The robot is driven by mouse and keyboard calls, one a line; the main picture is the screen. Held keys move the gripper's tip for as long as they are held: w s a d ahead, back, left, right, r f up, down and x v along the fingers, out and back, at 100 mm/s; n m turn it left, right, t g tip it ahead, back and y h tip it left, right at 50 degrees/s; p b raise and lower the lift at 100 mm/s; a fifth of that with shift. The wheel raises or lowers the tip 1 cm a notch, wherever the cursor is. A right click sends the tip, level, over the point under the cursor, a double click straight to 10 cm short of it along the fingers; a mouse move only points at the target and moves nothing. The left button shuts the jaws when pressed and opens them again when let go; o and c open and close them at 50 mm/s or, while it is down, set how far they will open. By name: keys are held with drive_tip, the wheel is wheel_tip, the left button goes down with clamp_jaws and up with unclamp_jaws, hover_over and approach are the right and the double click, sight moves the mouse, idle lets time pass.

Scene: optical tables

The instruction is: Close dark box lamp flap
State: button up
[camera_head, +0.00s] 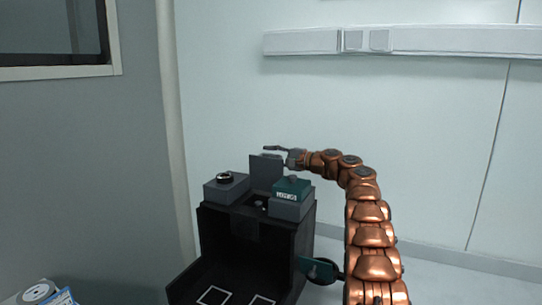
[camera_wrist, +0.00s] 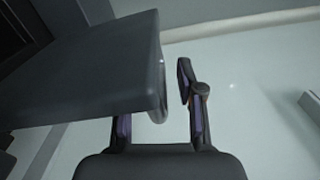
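The dark box (camera_head: 240,245) stands in the lower middle of the head view, with its front open. Its lamp flap (camera_head: 266,171), a flat grey plate, stands upright on top, between two grey blocks. My gripper (camera_head: 279,152) is at the flap's top right edge, coming from the right. In the wrist view, a large grey panel, apparently the flap (camera_wrist: 90,75), fills the left side and hides part of the left finger. The fingers of my gripper (camera_wrist: 158,115) are apart there, and the panel's edge reaches between them. I cannot tell whether they touch it.
A grey block with a black ring (camera_head: 225,185) is on the box's left top. A grey block with a green labelled top (camera_head: 291,196) is on the right. A dark round part (camera_head: 321,269) juts out at the box's right side.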

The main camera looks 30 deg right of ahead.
clamp_jaws()
idle(0.6)
